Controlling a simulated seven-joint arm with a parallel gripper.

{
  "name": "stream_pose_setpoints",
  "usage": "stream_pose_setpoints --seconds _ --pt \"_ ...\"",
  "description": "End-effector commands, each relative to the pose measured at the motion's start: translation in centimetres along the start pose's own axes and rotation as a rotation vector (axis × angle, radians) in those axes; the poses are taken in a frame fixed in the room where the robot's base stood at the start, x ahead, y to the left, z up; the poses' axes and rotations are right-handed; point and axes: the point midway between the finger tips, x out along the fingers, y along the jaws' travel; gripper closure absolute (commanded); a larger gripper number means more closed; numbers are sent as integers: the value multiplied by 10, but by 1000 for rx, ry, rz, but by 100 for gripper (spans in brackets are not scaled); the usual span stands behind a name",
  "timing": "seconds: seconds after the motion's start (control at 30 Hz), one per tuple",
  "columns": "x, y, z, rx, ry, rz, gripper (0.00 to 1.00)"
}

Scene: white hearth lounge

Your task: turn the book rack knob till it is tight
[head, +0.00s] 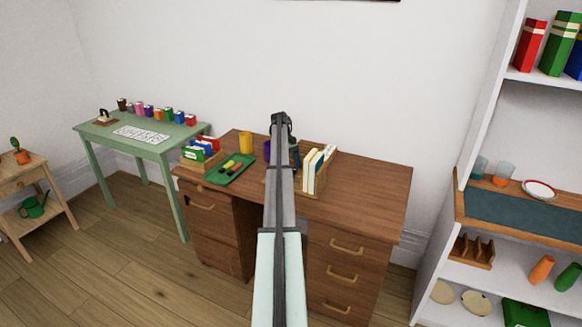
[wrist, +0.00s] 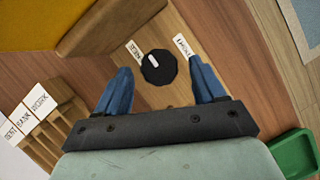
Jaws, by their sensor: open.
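The dark, many-sided knob (wrist: 158,67) with a white mark on its top shows in the wrist view. It sits on a light wooden surface (wrist: 178,22), with two small white labels (wrist: 134,49) on either side of its far edge. My gripper (wrist: 160,68) is open, its two blue fingers on the left and right of the knob with a gap on each side. I cannot tell whether the fingertips are down at the knob's height. In the head view my arm covers the middle of the desk, and I cannot make out the knob there.
The brown desk (head: 370,190) holds a green tray (head: 236,174), a yellow cup (head: 246,142) and a rack of white cards (head: 312,172).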

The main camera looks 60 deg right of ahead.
Motion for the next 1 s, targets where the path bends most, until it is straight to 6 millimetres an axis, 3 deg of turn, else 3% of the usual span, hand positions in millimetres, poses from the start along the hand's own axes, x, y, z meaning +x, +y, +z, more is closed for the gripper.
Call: stream_pose_setpoints --seconds 0.6,0.8,1.0 --pt "-98 1 -1 0 0 0 30" --pt "-114 0 0 0 0 0 30" --pt "-117 0 0 0 0 0 30"
